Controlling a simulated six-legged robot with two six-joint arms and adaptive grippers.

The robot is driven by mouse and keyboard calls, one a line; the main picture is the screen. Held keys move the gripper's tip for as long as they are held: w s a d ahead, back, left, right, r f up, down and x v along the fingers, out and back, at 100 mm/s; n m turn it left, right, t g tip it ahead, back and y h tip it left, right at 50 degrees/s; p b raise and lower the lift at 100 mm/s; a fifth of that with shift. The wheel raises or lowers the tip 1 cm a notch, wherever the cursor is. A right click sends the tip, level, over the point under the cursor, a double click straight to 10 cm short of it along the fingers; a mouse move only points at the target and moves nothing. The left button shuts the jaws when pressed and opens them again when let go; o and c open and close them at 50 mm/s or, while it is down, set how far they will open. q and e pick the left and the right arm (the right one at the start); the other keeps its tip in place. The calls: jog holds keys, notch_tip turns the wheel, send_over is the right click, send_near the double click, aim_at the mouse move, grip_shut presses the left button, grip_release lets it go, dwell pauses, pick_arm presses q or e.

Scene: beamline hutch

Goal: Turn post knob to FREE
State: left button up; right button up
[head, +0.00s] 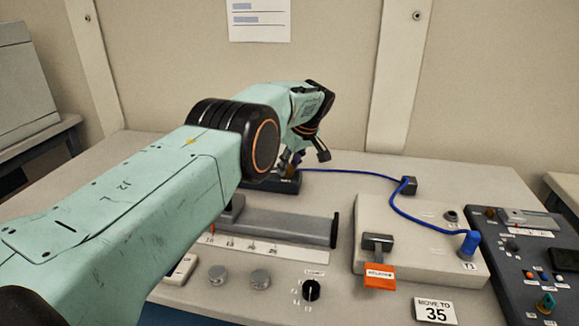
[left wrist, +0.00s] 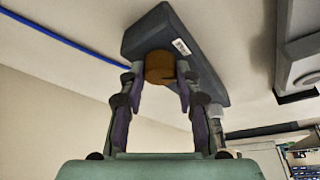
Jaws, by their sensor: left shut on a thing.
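The post knob (left wrist: 158,66) is a small orange-brown cylinder on a dark block (left wrist: 205,62) with a small white label, too small to read. My left gripper (head: 292,161) is shut on the knob, one finger on each side, as the left wrist view shows. In the head view the dark block (head: 287,186) sits on the table behind the grey rail, and my gripper mostly hides the knob. No mark on the knob's angle can be read. My right gripper is not in view.
A grey rail (head: 290,228) with a numbered scale lies in front. To the right are a beige box (head: 400,213) with a blue cable (head: 395,203) and an orange tag (head: 379,276), a "MOVE TO 35" sign (head: 437,311) and a dark control panel (head: 515,262).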

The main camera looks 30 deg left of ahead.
pick_arm(q)
jog(key=shift+w+r, duration=0.1)
jog(key=shift+r, duration=0.1)
jog(key=o, duration=0.7)
jog(key=shift+a, duration=0.1)
jog(key=o, duration=0.5)
jog(key=shift+f, duration=0.15)
jog(key=shift+c, duration=0.2)
jog(key=v, duration=1.2)
jog(key=shift+d, duration=0.2)
